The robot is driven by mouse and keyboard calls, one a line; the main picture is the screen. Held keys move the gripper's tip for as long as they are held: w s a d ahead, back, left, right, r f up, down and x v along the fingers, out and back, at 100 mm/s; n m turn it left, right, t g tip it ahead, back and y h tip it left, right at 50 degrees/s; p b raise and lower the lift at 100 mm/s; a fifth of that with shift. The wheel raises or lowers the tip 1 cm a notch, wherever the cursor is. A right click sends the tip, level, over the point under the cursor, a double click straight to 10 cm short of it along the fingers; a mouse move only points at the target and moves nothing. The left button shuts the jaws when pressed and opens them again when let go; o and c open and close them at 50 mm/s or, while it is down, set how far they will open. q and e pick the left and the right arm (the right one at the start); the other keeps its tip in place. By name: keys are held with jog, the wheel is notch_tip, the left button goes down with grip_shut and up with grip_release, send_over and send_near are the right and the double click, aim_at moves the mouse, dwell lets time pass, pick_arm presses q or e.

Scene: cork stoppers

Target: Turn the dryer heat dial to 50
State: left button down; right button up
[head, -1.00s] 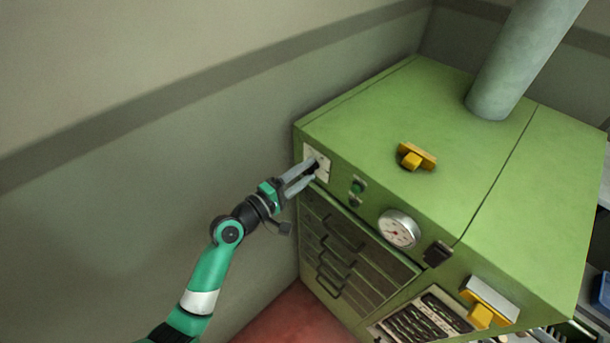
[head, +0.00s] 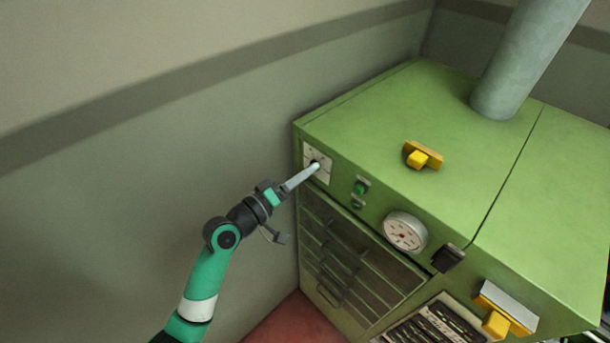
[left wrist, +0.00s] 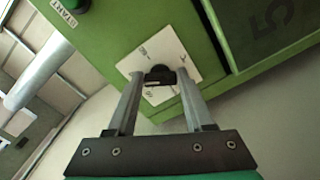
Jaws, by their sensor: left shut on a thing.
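The green dryer (head: 400,115) stands against the wall corner. Its heat dial is a small black knob (left wrist: 160,75) on a white scale plate (left wrist: 183,62), at the upper left of the front face; the plate also shows in the head view (head: 323,176). My left gripper (head: 314,168) is at the dial, and in the left wrist view its fingers (left wrist: 159,84) stand on both sides of the knob, shut on it. The fingers hide most of the knob in the head view. The scale numbers are too small to read surely. My right gripper is not in view.
Green buttons (head: 360,188), a round gauge (head: 405,231) and a black switch (head: 447,258) sit to the right on the front panel. Drawers (head: 345,245) lie below. A yellow handle (head: 423,156) is on top, near a grey duct (head: 520,60). The wall is close at left.

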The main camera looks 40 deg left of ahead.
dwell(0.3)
pick_arm(q)
jog(key=shift+c, duration=1.4)
grip_release()
jog(key=s, duration=1.1)
jog(key=shift+s, duration=0.3)
jog(key=shift+a, duration=0.15)
